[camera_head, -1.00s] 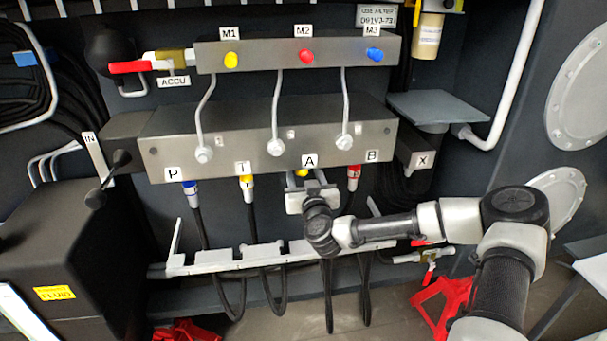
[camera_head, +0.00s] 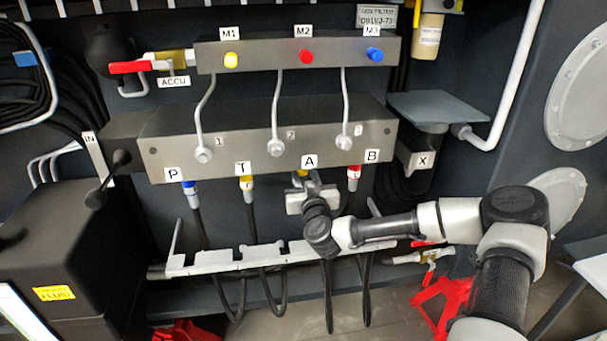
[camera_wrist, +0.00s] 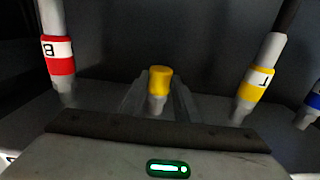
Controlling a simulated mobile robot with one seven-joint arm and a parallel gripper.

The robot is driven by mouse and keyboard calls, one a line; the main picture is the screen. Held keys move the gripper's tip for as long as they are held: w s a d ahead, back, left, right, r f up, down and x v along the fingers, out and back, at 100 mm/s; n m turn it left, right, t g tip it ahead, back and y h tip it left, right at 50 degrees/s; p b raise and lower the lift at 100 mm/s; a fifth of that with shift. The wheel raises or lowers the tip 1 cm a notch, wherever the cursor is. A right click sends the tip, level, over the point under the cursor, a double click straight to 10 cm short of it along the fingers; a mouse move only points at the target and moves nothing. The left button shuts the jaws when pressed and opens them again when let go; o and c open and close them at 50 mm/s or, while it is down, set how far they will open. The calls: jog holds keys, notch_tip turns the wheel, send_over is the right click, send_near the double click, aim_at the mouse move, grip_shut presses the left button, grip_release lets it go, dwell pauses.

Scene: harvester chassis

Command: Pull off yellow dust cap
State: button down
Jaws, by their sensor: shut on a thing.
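The yellow dust cap (camera_wrist: 160,80) sits on a short metal fitting in the middle of the wrist view. In the head view only a little of the yellow cap (camera_head: 302,174) shows under the valve block, beside the A label (camera_head: 310,161). My gripper (camera_head: 309,183) reaches up to it from below. In the wrist view my gripper (camera_wrist: 159,95) has one finger on each side of the cap and fitting and is shut on the cap. The exact contact is hard to make out.
A red-banded hose B (camera_wrist: 59,56) and yellow-banded hose T (camera_wrist: 256,82) flank my gripper closely. The blue-banded hose P (camera_head: 190,187) is farther left. A pale rack (camera_head: 225,261) with hanging hoses lies below. The metal valve block (camera_head: 240,140) is directly above.

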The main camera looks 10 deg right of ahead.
jog(key=shift+f, duration=0.25)
jog(key=shift+f+b, duration=1.55)
jog(key=shift+f, duration=0.5)
